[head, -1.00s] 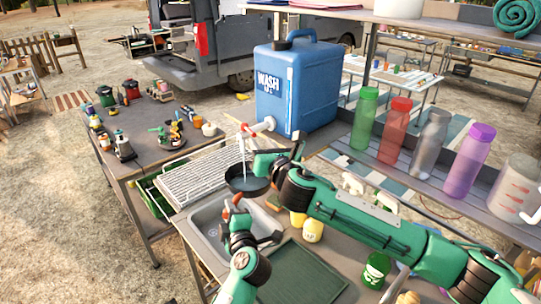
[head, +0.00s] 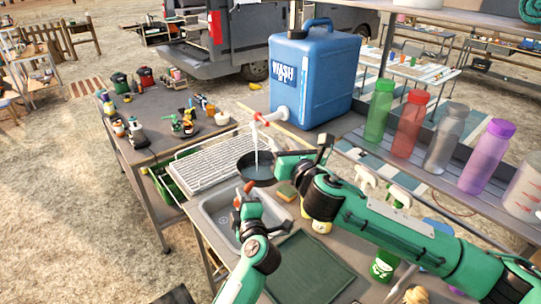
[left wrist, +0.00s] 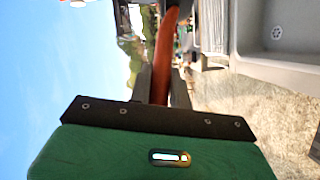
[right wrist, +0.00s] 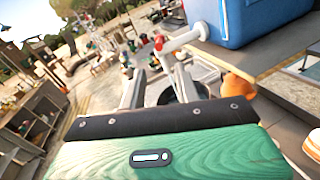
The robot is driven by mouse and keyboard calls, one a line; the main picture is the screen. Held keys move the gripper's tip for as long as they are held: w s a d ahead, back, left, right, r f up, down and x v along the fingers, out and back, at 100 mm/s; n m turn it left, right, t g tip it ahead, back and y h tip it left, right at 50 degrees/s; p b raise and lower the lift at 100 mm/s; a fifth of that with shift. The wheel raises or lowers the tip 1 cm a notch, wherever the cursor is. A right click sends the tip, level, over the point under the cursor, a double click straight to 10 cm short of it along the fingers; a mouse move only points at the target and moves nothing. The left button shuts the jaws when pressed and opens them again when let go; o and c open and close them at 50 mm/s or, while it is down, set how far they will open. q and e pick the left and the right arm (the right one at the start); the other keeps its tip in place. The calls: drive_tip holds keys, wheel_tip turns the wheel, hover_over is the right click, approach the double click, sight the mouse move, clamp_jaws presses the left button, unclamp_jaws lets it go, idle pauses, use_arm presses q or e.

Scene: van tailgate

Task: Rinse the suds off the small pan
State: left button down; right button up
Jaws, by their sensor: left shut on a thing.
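The small dark pan (head: 257,170) is above the back edge of the sink, under the blue tank's spout (head: 278,114). A thin stream of water (head: 256,150) falls into it. I cannot make out suds. My left gripper (head: 247,190) is in front of the pan, shut on an orange handle that seems to run to it; this orange handle (left wrist: 165,55) also shows between the fingers in the left wrist view. My right gripper (head: 283,163) is just right of the pan. In the right wrist view its fingers (right wrist: 157,85) are apart with nothing gripped.
The blue water tank (head: 315,80) stands behind the pan. A white drying rack (head: 205,163) lies left of it. The grey sink (head: 222,212) is below, with a sponge (head: 287,191) and a green mat (head: 305,268) nearby. Bottles (head: 407,125) line the shelf at right.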

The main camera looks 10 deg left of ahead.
sight(267, 123)
drive_tip(key=w+a+n, duration=0.1)
drive_tip(key=w+a, duration=0.1)
drive_tip(key=w, duration=0.1)
drive_tip(key=w+a+n, duration=0.2)
drive_tip(key=w, duration=0.1)
drive_tip(key=w+a+n, duration=0.1)
drive_tip(key=w+a, duration=0.1)
drive_tip(key=w, duration=0.1)
drive_tip(key=shift+w+a+n, duration=0.4)
idle(0.5)
clamp_jaws()
